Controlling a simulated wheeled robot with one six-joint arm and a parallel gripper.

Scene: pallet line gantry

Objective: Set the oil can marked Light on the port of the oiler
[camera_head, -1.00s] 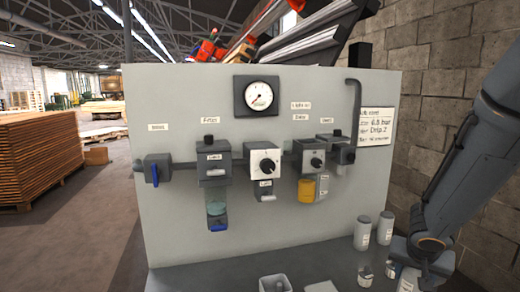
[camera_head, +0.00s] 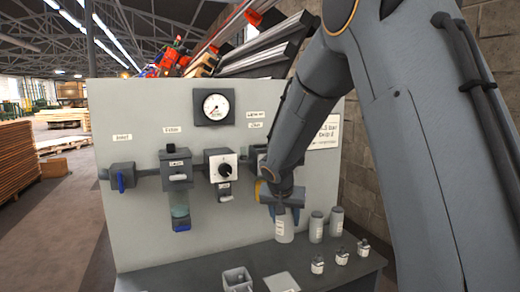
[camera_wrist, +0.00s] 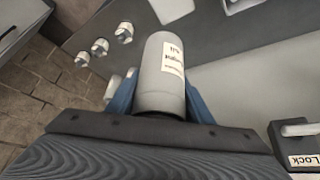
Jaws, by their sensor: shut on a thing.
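My gripper (camera_head: 285,210) is shut on a pale grey oil can (camera_head: 284,231). In the wrist view the can (camera_wrist: 160,72) sits between the blue fingers, and its white label shows upside down, seeming to read Light. In the head view the can hangs upright in front of the panel, low near the bench; whether it touches the bench I cannot tell. The oiler on the panel is mostly hidden behind my arm; part of its grey body (camera_head: 258,160) shows beside my wrist. Its port is not visible.
Two grey cans (camera_head: 316,228) (camera_head: 337,221) stand right of the held can. Three small bottles (camera_head: 341,257) stand on the bench's right side. An open grey box (camera_head: 236,279) and a flat pad (camera_head: 281,282) are in front. A gauge (camera_head: 216,108) and filter (camera_head: 180,204) are on the panel.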

